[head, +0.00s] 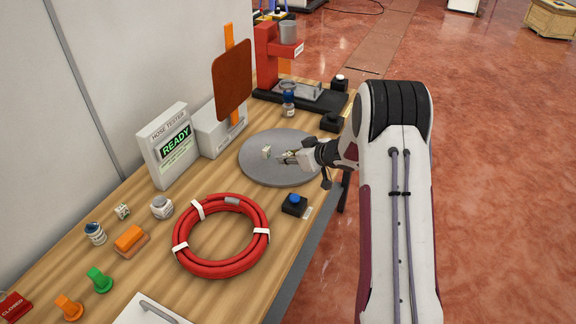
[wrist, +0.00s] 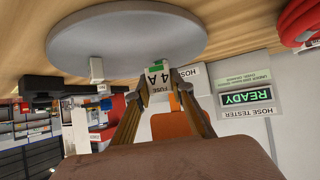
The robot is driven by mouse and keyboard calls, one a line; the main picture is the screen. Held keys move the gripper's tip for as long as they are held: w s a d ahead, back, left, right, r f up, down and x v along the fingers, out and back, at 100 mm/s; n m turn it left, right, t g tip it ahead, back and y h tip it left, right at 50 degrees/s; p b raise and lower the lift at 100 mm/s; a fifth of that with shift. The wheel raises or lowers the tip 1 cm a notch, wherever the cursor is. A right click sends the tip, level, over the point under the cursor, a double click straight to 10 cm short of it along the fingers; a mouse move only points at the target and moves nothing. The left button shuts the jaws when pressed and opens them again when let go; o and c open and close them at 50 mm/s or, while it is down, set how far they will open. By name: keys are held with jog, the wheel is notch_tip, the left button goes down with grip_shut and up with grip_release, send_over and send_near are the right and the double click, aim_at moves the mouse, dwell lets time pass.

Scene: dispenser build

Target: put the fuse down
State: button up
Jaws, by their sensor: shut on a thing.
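The fuse (wrist: 158,82) is a small white block marked "FUSE 4 A" with a green patch. In the wrist view, which is upside down, it sits between the fingertips of my gripper (wrist: 160,92), which is shut on it. In the head view the fuse (head: 266,152) shows as a small pale block at the tips of my gripper (head: 280,156), over the round grey disc (head: 285,175). I cannot tell whether the fuse touches the disc.
A red hose coil (head: 221,262) and a black box with a blue button (head: 295,204) lie nearer. The hose tester (head: 168,158) reads "READY". Behind the disc are a small bottle (head: 288,108) and a red stand (head: 266,55). Much of the disc is bare.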

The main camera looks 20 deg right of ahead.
jog(key=shift+f, duration=1.85)
jog(key=shift+f, duration=0.1)
jog(key=o, duration=0.9)
jog(key=shift+v, duration=6.05)
jog(key=shift+w, duration=0.1)
